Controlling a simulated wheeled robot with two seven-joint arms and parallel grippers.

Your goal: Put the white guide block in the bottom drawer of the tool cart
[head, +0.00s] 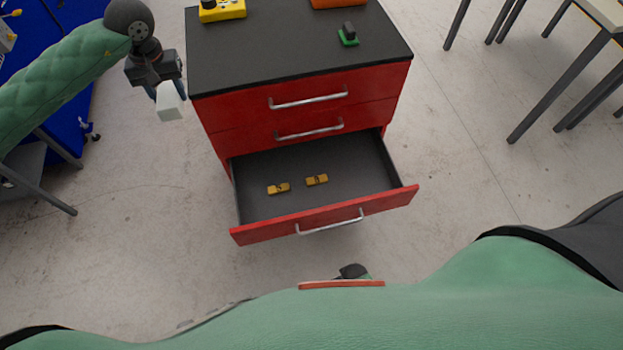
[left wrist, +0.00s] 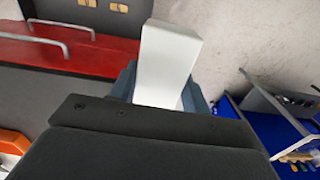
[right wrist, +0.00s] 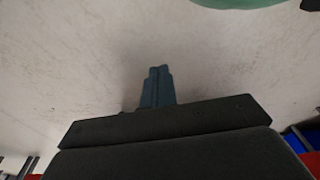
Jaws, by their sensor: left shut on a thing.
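The white guide block (head: 169,101) is held in my left gripper (head: 163,88), in the air to the left of the tool cart (head: 290,50). The block also shows in the left wrist view (left wrist: 166,62), between the fingers. The red bottom drawer (head: 325,215) is pulled open, with a dark grey floor; two small yellow pieces (head: 278,188) (head: 317,180) lie in it. My right gripper (right wrist: 157,88) shows in the right wrist view with its fingers together and nothing between them.
The two drawers above are shut. On the black cart top are a yellow device (head: 222,10), an orange object (head: 338,3) and a green-based part (head: 348,35). Blue furniture (head: 60,110) stands at left and a grey-legged table (head: 565,80) at right. The floor around the drawer is clear.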

